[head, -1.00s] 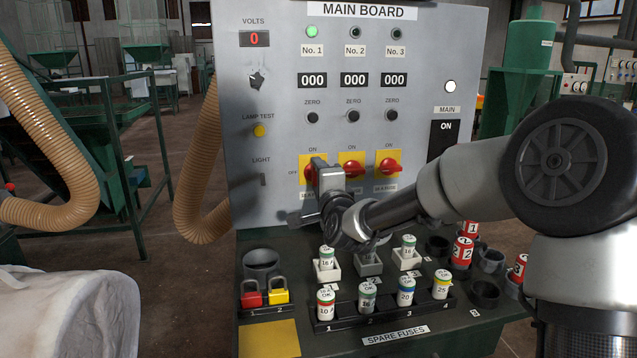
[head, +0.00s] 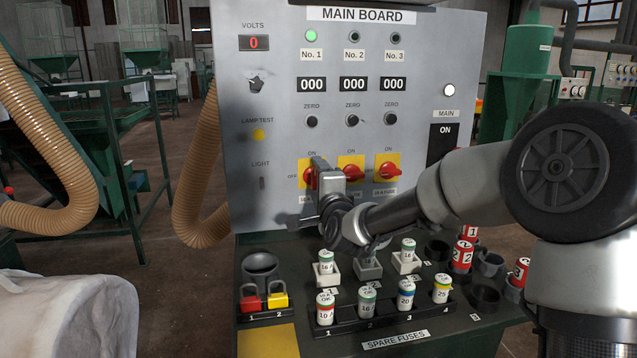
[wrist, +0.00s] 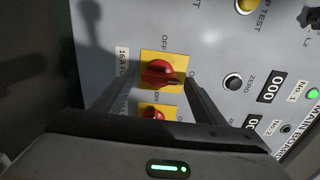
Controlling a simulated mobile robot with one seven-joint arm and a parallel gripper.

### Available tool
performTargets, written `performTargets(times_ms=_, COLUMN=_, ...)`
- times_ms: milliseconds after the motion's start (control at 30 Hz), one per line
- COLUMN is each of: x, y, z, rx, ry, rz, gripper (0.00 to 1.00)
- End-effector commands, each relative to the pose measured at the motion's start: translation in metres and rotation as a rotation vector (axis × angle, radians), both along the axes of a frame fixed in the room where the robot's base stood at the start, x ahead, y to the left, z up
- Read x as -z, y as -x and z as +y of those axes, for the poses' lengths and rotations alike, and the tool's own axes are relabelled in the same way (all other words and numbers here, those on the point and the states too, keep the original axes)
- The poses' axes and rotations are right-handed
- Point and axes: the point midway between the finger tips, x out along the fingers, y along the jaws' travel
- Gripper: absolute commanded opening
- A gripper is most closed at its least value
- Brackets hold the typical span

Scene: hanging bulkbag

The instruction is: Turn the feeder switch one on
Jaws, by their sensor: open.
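Feeder switch one is the leftmost red knob (head: 308,178) on a yellow plate on the grey main board, partly hidden by my gripper in the head view. In the wrist view the red knob (wrist: 160,73) shows in full, with OFF and ON marks around its plate. My gripper (wrist: 158,77) is open, with one finger to each side of this knob; I cannot tell whether either touches it. In the head view my gripper (head: 324,175) is at the board. The No. 1 lamp (head: 311,36) is lit green.
The second switch (head: 351,175) and third switch (head: 388,172) sit close to the right. Below, a dark shelf carries fuses in holders (head: 326,267), padlocks (head: 278,299) and a spare fuse rack (head: 393,315). A ribbed hose (head: 196,190) hangs left of the board.

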Motion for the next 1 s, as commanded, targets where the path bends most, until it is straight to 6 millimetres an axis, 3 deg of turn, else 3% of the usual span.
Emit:
performTargets(times_ms=233, x=-0.001, y=0.019, z=-0.006, rx=0.001, ry=0.003, rz=0.0, gripper=0.64)
performTargets(times_ms=700, x=-0.003, y=0.126, z=-0.036, rx=0.001, ry=0.005, rz=-0.001, gripper=0.64)
performTargets(times_ms=1000, x=-0.001, y=0.164, z=-0.047, rx=0.001, ry=0.001, rz=-0.001, gripper=0.64)
